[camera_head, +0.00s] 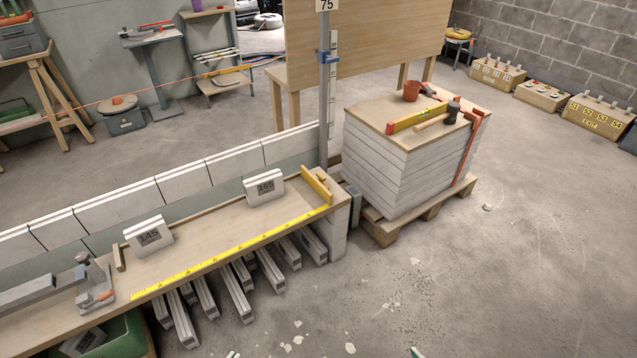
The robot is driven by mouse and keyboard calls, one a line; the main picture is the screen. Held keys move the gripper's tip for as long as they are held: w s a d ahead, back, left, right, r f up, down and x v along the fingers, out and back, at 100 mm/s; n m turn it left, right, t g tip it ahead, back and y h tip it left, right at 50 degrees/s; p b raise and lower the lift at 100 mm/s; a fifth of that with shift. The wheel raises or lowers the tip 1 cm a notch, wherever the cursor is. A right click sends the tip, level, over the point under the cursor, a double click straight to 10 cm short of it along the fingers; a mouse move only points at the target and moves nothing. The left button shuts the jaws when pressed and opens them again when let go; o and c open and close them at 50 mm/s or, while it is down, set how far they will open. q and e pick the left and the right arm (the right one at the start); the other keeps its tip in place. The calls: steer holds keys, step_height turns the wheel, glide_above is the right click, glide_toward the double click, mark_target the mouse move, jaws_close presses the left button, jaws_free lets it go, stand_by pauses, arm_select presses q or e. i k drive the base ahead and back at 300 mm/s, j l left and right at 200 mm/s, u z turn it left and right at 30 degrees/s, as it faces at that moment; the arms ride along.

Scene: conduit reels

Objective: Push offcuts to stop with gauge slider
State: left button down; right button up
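A pale offcut marked 145 (148,236) stands on the wooden bench (205,241), towards its left. A second pale offcut, marked 165 (264,187), stands further right, apart from the first. A small upright wooden piece (118,257), possibly the gauge slider, is just left of the 145 offcut. A wooden stop (316,187) with a small knob is at the bench's right end, apart from the 165 offcut. Small slivers at the bottom edge may be tips of my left gripper (232,354) and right gripper (415,352), away from the bench; their opening is hidden.
A yellow scale (232,250) runs along the bench's front edge. A metal clamp-like device (95,284) sits at the left. A green crate (122,337) is below. Beyond the bench's right end, a pallet stack (388,172) carries tools. The floor in front is open.

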mark_target(320, 187)
steer(key=i+l+u, duration=0.4)
steer(key=i+l, duration=0.15)
steer(key=i, duration=0.2)
steer(key=i+l+u, duration=0.4)
steer(key=i+l, duration=0.3)
steer(key=l, duration=0.1)
